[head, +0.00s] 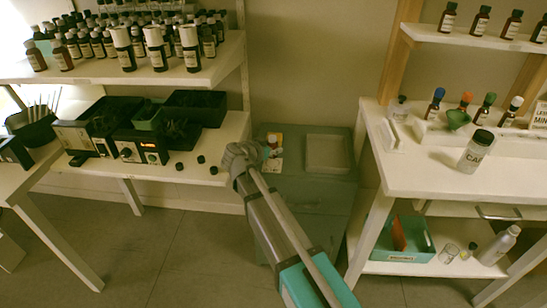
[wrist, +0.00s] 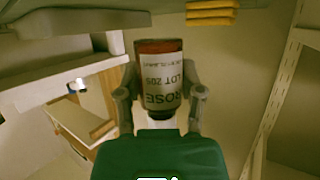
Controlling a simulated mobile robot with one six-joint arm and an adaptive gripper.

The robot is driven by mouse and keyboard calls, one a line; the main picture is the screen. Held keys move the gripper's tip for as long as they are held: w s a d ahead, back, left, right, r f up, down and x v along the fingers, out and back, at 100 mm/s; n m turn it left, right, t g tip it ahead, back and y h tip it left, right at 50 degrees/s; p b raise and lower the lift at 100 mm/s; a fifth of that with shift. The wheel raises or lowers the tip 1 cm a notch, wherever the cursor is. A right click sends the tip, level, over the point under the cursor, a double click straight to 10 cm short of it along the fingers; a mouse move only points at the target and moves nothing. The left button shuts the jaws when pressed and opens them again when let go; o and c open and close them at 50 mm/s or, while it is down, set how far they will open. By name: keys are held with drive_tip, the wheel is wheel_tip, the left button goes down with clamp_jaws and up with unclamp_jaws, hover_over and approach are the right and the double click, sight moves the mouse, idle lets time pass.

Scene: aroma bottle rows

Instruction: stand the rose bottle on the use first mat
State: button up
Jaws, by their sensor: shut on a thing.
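My gripper (wrist: 160,98) is shut on the rose bottle (wrist: 162,75), a brown bottle with a pale label reading ROSE and LOT. In the wrist view its lettering is upside down, with the dark cap toward the green gripper body. A finger presses on each side. In the head view my gripper (head: 246,158) is above the left front of a low grey cabinet (head: 310,195); I cannot make out the bottle there. No mat labelled use first can be read in either view.
The cabinet top holds a pale square tray (head: 327,153) and small yellow and white items (head: 274,145). A bench with black bins (head: 195,107) stands left, below a shelf crowded with bottles (head: 155,48). A white table (head: 440,165) with several bottles stands right.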

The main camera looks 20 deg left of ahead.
sight(273, 155)
drive_tip(key=shift+f+b, duration=1.35)
drive_tip(key=shift+f, duration=0.3)
drive_tip(key=shift+f, duration=0.1)
drive_tip(key=o, duration=1.2)
drive_tip(key=shift+c, duration=0.2)
drive_tip(key=shift+a+r, duration=0.1)
drive_tip(key=shift+r, duration=0.15)
drive_tip(key=p+v, duration=0.4)
drive_tip(key=v, duration=0.7)
drive_tip(key=shift+s+p, duration=0.3)
drive_tip(key=shift+s, duration=0.1)
drive_tip(key=shift+r, duration=0.1)
